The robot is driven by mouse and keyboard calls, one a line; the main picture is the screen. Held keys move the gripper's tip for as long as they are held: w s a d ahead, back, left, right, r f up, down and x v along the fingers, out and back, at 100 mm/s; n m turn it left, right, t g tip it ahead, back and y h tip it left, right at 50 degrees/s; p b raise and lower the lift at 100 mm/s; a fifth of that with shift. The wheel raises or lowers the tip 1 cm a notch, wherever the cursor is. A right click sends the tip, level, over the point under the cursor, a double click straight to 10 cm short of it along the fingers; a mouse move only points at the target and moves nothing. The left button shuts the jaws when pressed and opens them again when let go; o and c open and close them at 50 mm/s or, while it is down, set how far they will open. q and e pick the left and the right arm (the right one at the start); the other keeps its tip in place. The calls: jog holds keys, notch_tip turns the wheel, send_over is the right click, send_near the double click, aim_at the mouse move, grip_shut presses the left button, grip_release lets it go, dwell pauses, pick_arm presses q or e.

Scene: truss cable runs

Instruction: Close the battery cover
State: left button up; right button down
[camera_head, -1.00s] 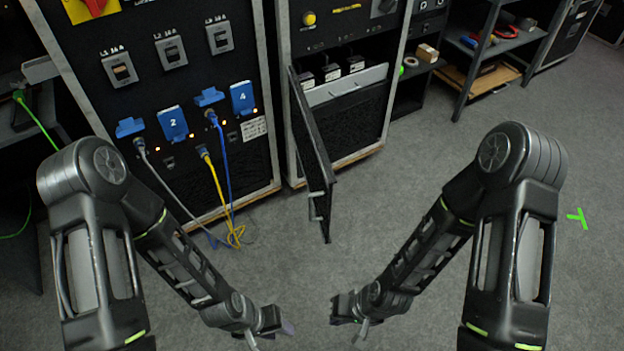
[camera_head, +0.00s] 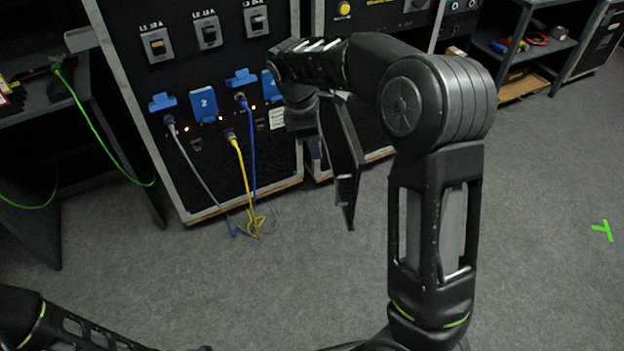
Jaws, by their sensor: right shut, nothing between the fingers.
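The battery cover (camera_head: 345,165) is a black hinged panel on the middle rack. It stands open, swung out toward me and seen nearly edge-on, with a small latch on its lower part. My right arm reaches up and across in front of the rack. My right gripper (camera_head: 314,158) points down just left of the cover, shut and empty. I cannot tell whether it touches the cover. My right forearm hides the battery compartment and the cover's upper part. My left arm lies low at the bottom left, and its gripper is not in view.
The left rack has blue socket covers (camera_head: 203,105) and plugged cables. A yellow cable (camera_head: 241,180) and others hang to the floor left of the cover. A dark table (camera_head: 95,110) stands at left, shelves (camera_head: 525,55) at upper right.

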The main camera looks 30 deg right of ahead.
aim_at(347, 177)
jog(key=shift+s+d+n+g, duration=0.15)
jog(key=shift+s+n+g, duration=0.15)
jog(key=shift+s, duration=0.2)
jog(key=shift+s+d+n+g, duration=0.2)
jog(key=shift+s+n, duration=0.1)
jog(key=shift+s, duration=0.2)
jog(key=d+f, duration=0.1)
jog(key=f, duration=0.2)
jog(key=s+d+f, duration=0.1)
jog(key=d+f, duration=0.1)
jog(key=f, duration=0.1)
jog(key=s+d+f, duration=0.1)
jog(key=d+f, duration=0.1)
jog(key=f, duration=0.1)
jog(key=shift+d+f, duration=0.1)
jog(key=shift+f, duration=0.25)
jog(key=shift+d, duration=0.35)
jog(key=shift+s+d, duration=0.15)
